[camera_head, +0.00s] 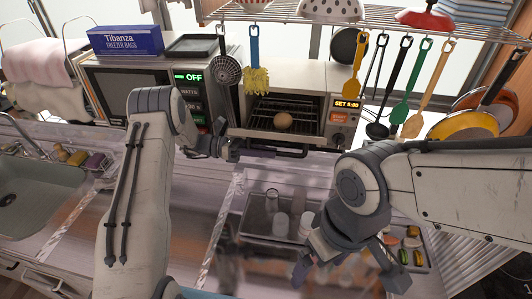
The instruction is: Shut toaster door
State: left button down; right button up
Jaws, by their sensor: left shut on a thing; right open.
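The toaster oven (310,80) stands on the back counter, its display reading SET 5:00. Its interior shows, with a rack and a round brown bread-like item (283,121) on it. The door (285,137) is hinged down, and its dark handle bar (290,153) runs along its front edge. My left gripper (234,149) is at the left end of this handle and shut on it; the exact contact is small and partly hidden. My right gripper (345,268) is open and apart from the toaster, low over the counter front.
A microwave (125,85) stands left of the toaster, with a freezer bag box (125,41) on top. Utensils hang from the rack (380,16) above the toaster. A tray with glasses (282,216) and a food tray (412,250) lie on the counter. A sink (35,190) is at left.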

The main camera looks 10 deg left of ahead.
pick_arm(q)
jog(key=shift+r, duration=0.1)
jog(key=c, duration=0.8)
grip_release()
jog(key=shift+s, duration=0.1)
jog(key=shift+a, duration=0.25)
jog(key=a+b, duration=0.4)
jog(key=a, duration=0.6)
jog(key=shift+b, duration=0.35)
jog(key=shift+a, duration=0.1)
